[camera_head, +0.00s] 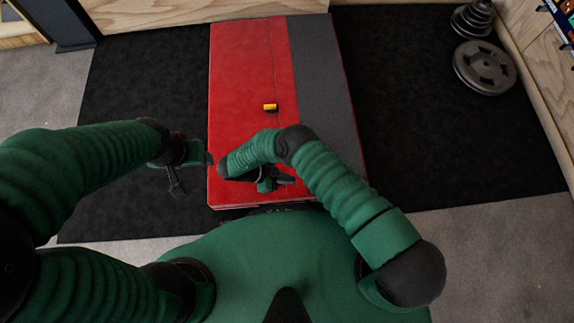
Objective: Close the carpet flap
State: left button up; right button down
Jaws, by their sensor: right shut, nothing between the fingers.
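A long red pad (238,60) lies on the black mat, with a grey strip (325,75) along its right side. I take the grey strip to be the carpet flap; it looks flat, but I cannot tell whether it is folded open or closed. A seam runs down the red part near the strip. My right gripper (287,181) is shut and empty, over the near end of the red pad; my forearm partly hides it. My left gripper (175,185) hangs left of the pad above the black mat, apart from the pad; its fingers are too small to read.
A small yellow and black item (270,107) lies on the red surface near the seam. Grey weight plates (484,68) lie at the back right beside a wooden wall.

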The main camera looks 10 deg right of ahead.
jog(key=f+b, duration=0.2)
jog(key=f, duration=0.1)
jog(key=shift+a+f, duration=0.3)
jog(key=shift+a, duration=0.1)
jog(key=shift+a+f+b, duration=0.35)
jog(key=shift+f+b, duration=0.35)
jog(key=shift+b, duration=0.2)
pick_arm(q)
jog(key=x, duration=0.2)
jog(key=s+x, duration=0.1)
jog(key=x, duration=0.2)
jog(key=shift+f, duration=0.2)
